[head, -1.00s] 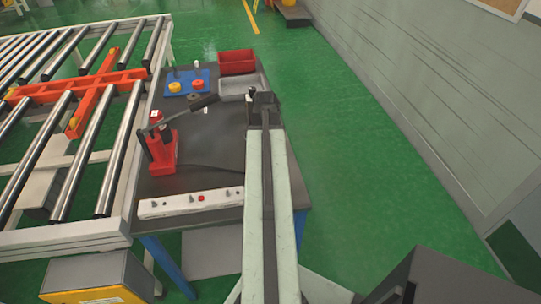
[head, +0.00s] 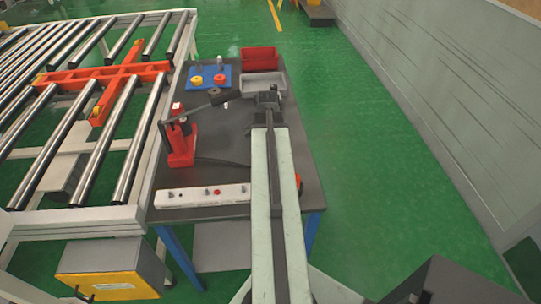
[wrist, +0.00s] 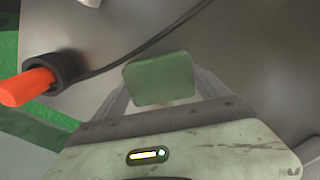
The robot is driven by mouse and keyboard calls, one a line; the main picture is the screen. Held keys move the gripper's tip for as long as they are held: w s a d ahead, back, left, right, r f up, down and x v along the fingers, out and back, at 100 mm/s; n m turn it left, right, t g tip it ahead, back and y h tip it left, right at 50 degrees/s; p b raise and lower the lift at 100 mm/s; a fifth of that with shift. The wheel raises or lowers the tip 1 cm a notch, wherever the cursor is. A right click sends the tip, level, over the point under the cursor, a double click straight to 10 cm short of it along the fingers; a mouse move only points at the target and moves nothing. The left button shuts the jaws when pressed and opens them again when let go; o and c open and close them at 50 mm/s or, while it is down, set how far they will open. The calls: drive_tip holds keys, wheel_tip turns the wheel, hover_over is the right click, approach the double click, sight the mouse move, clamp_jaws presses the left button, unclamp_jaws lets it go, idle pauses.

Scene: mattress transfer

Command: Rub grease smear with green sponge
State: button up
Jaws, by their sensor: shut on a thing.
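The green sponge (wrist: 160,78) is held between the two fingers of my gripper (wrist: 163,88) in the wrist view, above the grey bench top. In the head view my gripper (head: 268,98) is at the far right part of the dark bench (head: 235,135), just in front of the grey bin. The sponge is hidden there by my arm. I cannot make out a grease smear in either view.
A grey bin (head: 263,86) and a red bin (head: 260,58) stand at the back. A blue board with knobs (head: 197,81), a red lever tool (head: 182,146) and a white switch strip (head: 190,196) lie left. In the wrist view, an orange handle (wrist: 27,87) and cable (wrist: 140,48) are close by.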

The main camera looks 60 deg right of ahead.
sight(297, 156)
drive_tip(key=shift+w+d, duration=0.65)
drive_tip(key=shift+d, duration=0.15)
drive_tip(key=shift+s+d, duration=1.25)
drive_tip(key=shift+s, duration=0.25)
drive_tip(key=shift+s+d, duration=1.25)
drive_tip(key=shift+s, duration=0.2)
drive_tip(key=shift+s+d, duration=1.25)
drive_tip(key=shift+s, duration=0.25)
drive_tip(key=shift+f, duration=0.15)
drive_tip(key=shift+a, duration=0.1)
drive_tip(key=shift+w+a, duration=1.15)
drive_tip(key=shift+w, duration=0.3)
drive_tip(key=shift+w+a, duration=1.35)
drive_tip(key=shift+w, duration=0.15)
drive_tip(key=shift+w+a, duration=1.25)
drive_tip(key=shift+w, duration=0.3)
